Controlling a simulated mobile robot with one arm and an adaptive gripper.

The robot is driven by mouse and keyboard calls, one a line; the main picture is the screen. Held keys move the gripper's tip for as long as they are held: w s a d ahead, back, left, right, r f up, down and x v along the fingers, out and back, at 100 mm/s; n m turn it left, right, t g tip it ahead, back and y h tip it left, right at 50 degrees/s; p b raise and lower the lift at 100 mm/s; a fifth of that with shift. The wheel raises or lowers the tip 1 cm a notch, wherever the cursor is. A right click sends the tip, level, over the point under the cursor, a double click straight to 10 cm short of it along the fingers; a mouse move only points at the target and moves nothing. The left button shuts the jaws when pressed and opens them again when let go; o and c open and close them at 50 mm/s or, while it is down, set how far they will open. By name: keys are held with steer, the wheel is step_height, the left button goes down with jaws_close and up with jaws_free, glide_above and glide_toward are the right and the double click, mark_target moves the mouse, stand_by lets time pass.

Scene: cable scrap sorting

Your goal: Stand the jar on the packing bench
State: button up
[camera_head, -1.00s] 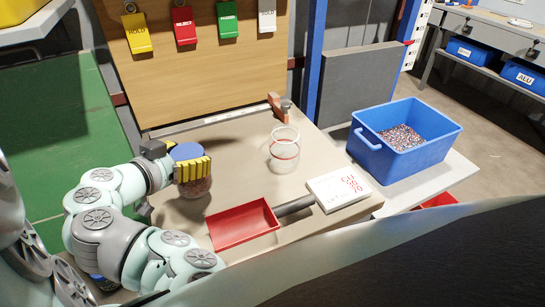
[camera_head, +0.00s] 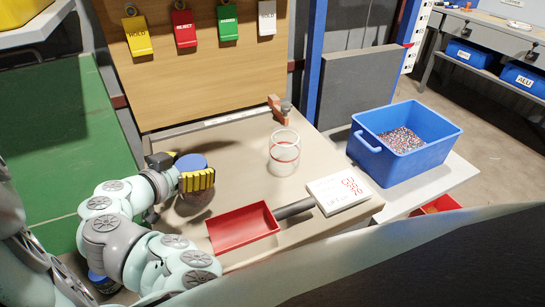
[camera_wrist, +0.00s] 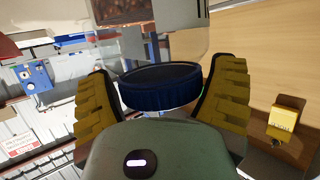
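The jar has a round blue lid (camera_head: 190,162) and a clear body with brown contents. In the wrist view the blue lid (camera_wrist: 160,86) lies between the two fingers, and the jar's brown contents (camera_wrist: 125,11) show at the top edge. I cannot tell whether the jar's base touches the bench.
A clear cylinder with a red band (camera_head: 284,152) stands at mid-bench. A red tray (camera_head: 242,228) and a white lettered sign (camera_head: 338,192) lie along the front. A blue crate (camera_head: 400,165) of granules stands right. Colored tags hang on the back board (camera_head: 200,70).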

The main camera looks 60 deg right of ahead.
steer(key=shift+o, duration=1.1)
steer(key=v, duration=0.6)
steer(key=shift+a+r, duration=0.25)
steer(key=shift+a, duration=0.1)
steer(key=shift+p+v, duration=1.4)
steer(key=shift+v, duration=1.2)
steer(key=shift+f, duration=0.1)
